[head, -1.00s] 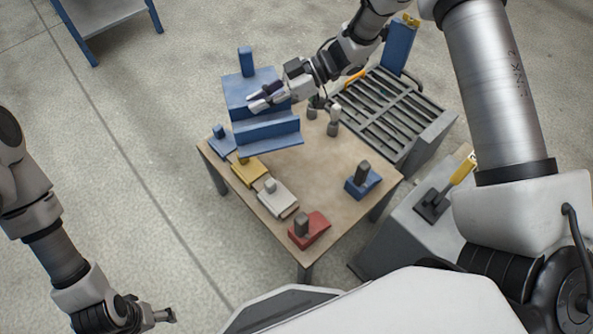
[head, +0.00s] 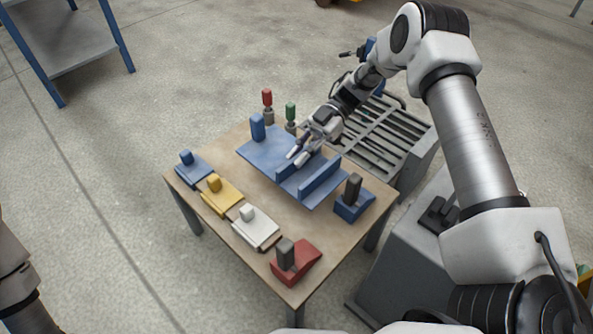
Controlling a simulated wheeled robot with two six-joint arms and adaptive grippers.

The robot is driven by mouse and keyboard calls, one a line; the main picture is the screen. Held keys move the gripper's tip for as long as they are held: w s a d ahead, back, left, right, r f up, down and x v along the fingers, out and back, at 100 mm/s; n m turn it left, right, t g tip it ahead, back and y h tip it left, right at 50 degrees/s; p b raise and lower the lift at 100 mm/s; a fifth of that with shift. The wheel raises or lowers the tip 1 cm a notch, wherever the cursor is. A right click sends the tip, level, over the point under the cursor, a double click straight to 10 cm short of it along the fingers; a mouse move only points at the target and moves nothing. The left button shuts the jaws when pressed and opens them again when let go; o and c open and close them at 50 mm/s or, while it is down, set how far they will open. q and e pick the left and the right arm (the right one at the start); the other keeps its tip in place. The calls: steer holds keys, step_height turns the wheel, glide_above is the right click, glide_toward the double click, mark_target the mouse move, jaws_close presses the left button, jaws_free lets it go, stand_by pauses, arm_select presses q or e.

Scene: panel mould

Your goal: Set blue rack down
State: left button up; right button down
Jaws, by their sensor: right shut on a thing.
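The blue rack (head: 264,156) is a flat plate with upright walls and a post at its far left end. It lies level at the back middle of the wooden table (head: 245,199). It looks to be on the tabletop, though its contact with the wood cannot be made out fully. My right gripper (head: 297,158) reaches in from the upper right and is shut on the blue rack at one of its upright walls. My left gripper is out of view; only part of that arm shows at the left edge.
Blue (head: 196,171), yellow (head: 223,197), white (head: 257,229) and red (head: 298,265) blocks line the table's left and front edges. A dark-handled blue block (head: 353,205) is close right of the rack. Red-topped (head: 267,101) and green-topped (head: 290,113) pieces stand behind. A grey slatted stand (head: 413,159) is right.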

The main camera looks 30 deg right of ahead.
mark_target(294, 170)
step_height(294, 170, down, 3)
steer(key=shift+f+b, duration=0.2)
steer(key=shift+b, duration=0.35)
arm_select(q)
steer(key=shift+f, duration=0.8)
arm_select(e)
steer(key=shift+r, duration=0.15)
steer(key=shift+f, duration=0.6)
steer(key=c, duration=1.2)
jaws_free()
